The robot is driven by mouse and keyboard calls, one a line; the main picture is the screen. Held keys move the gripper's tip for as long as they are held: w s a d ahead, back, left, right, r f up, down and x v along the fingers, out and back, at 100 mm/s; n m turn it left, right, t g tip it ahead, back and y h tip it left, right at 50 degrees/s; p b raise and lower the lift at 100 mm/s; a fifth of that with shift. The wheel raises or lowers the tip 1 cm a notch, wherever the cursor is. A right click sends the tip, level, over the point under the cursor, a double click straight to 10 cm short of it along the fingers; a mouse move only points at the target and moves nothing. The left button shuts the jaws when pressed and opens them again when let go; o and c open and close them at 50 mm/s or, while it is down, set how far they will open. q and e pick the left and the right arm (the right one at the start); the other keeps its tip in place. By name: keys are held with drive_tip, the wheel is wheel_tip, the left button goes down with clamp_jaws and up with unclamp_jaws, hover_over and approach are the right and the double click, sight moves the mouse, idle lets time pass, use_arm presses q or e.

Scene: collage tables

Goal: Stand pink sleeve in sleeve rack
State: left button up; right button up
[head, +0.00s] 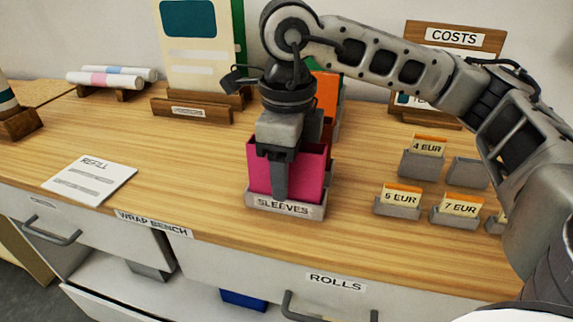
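The pink sleeve (312,175) stands upright in the grey sleeve rack (313,212), which carries a SLEEVES label, near the front of the bench. Its lower edge is hidden behind the rack's front. My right gripper (280,178) points down over the sleeve's middle, with one dark finger in front of the pink face. The other finger is hidden, so I cannot tell whether the gripper is closed on the sleeve. My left gripper is not in view.
An orange item (326,100) stands close behind the sleeve. Grey price-card holders (398,207) are to the right, with a COSTS board (452,38) behind. A REFILL card (90,179) lies left. The wood between card and rack is clear.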

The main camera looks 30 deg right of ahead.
drive_tip(key=shift+r, duration=0.7)
use_arm(q)
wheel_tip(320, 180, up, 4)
drive_tip(key=p, duration=0.4)
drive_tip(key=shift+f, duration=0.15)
use_arm(e)
wheel_tip(320, 180, up, 15)
drive_tip(key=shift+f, duration=0.2)
